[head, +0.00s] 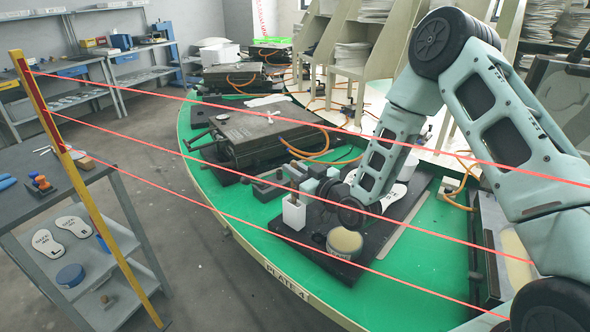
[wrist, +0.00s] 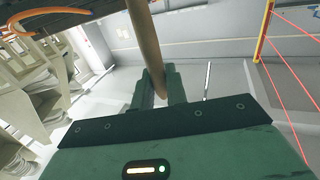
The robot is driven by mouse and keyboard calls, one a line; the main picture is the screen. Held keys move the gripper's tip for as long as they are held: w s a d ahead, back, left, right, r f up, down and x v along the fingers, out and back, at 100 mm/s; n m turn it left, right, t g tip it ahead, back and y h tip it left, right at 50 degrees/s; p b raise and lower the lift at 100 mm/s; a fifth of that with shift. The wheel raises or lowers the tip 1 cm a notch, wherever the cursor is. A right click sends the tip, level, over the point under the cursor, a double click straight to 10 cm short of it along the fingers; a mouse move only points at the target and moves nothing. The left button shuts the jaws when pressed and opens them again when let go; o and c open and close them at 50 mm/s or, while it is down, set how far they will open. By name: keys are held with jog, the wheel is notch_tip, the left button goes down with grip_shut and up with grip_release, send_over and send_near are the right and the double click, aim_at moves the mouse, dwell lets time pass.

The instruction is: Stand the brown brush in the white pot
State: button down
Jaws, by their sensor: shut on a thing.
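The white pot (head: 293,214) stands upright on a dark board on the green carousel in the head view. My gripper (head: 303,186) is just above it and to its right. In the wrist view my gripper (wrist: 160,84) is shut on the brown brush (wrist: 143,35), whose handle runs between the fingers toward the top of the picture. A small brown part of the brush also shows over the pot's mouth in the head view (head: 292,185). I cannot tell whether its lower end is inside the pot.
A round tan-topped tin (head: 344,241) stands right of the pot on the dark board (head: 322,263). White insoles (head: 394,197) lie behind my wrist. A heavy mould (head: 260,132) lies farther back. Red lines and a yellow post (head: 52,135) cross the foreground.

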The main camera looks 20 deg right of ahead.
jog(key=c, duration=1.3)
grip_release()
jog(key=shift+p+v, duration=2)
jog(key=shift+v, duration=6.75)
